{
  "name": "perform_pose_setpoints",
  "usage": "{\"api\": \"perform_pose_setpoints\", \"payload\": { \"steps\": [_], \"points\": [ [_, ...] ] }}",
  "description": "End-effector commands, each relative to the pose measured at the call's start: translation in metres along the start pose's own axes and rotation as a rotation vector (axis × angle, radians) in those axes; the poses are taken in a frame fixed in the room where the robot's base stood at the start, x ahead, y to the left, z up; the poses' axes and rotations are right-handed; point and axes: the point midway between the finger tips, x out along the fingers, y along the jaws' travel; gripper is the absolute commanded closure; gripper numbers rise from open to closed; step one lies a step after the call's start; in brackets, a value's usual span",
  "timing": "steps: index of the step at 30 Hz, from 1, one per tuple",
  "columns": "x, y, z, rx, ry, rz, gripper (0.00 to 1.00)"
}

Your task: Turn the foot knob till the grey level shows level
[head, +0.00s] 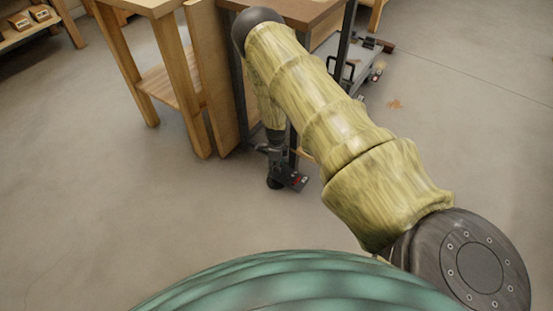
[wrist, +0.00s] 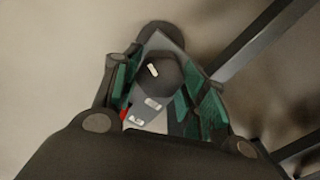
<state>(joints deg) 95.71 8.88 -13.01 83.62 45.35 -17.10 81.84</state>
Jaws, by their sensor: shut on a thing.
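My gripper (head: 270,151) reaches down to the floor at the foot of the bench's dark leg. In the wrist view, the green pads of my gripper (wrist: 160,88) stand on both sides of a dark round foot knob (wrist: 158,78) and are shut on it. The knob has one pale mark on top. Just below it is a grey piece, seemingly the grey level (wrist: 153,111), with two small pale windows and a red part at its left. It also shows in the head view (head: 297,181), too small to read. Whether it shows level I cannot tell.
The wooden bench (head: 300,12) stands above my gripper, with dark metal legs beside it. A wooden table (head: 150,5) and an upright wooden board (head: 213,80) stand close on the left. A low grey cart (head: 365,65) is behind. The floor in front is clear.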

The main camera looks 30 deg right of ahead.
Motion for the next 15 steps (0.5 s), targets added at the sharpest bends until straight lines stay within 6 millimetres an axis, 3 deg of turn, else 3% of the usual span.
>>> {"api": "perform_pose_setpoints", "payload": {
  "steps": [1,4,15],
  "points": [
    [-0.0012,-0.0021,0.0022,-0.001,-0.003,-0.004,0.52],
    [-0.0010,-0.0019,0.0017,-0.001,-0.002,-0.004,0.35],
    [-0.0022,-0.0009,0.0005,0.000,-0.001,-0.002,0.35]
  ]
}}
